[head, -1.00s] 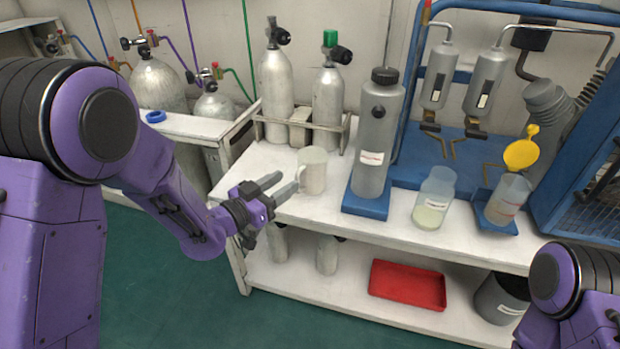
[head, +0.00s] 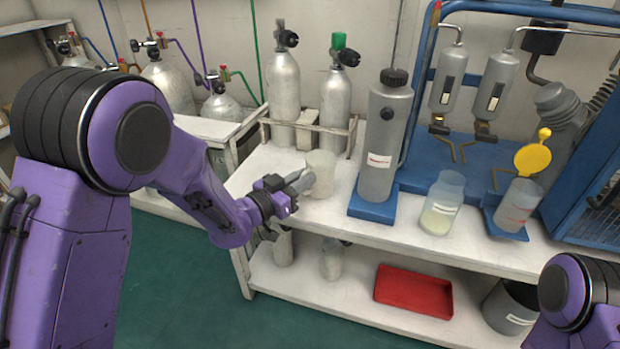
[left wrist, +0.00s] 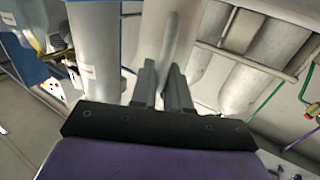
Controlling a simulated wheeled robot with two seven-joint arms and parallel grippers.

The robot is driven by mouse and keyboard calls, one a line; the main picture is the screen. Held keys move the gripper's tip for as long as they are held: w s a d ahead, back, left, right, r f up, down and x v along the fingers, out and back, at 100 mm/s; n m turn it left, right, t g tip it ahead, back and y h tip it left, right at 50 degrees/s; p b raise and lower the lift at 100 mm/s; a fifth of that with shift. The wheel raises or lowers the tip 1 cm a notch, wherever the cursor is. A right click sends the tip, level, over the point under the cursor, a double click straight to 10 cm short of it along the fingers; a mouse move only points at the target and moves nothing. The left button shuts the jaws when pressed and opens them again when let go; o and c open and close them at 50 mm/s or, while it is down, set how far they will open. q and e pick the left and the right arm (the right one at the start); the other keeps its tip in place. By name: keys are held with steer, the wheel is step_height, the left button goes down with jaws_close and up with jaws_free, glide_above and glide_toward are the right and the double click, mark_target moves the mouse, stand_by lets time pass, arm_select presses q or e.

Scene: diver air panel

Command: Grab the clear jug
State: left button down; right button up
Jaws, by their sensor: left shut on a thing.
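The clear jug (head: 321,172), a pale, cloudy cup-like vessel, stands upright on the white bench (head: 300,222) near its left front edge. My left gripper (head: 303,181) is at the jug's left side, shut on its handle. In the left wrist view the jug (left wrist: 154,34) fills the top middle, and its upright handle lies between the fingers of the gripper (left wrist: 162,82). The fingers hide part of the handle. My right gripper is out of view; only part of that arm shows at the lower right.
A grey bottle (head: 385,140) on a blue base stands close right of the jug. A beaker of pale liquid (head: 441,205) and a yellow-topped container (head: 517,205) stand farther right. Cylinders (head: 335,110) in a rack (head: 352,132) stand behind. A red tray (head: 413,292) lies below.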

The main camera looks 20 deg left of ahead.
arm_select(q)
steer(key=shift+r, duration=0.15)
steer(key=shift+r+p, duration=0.45)
steer(key=shift+r, duration=0.4)
steer(key=s+d+r+p, duration=0.4)
steer(key=s+r+p, duration=0.7)
steer(key=p, duration=0.6)
steer(key=shift+s+d, duration=0.4)
steer(key=shift+s, duration=0.7)
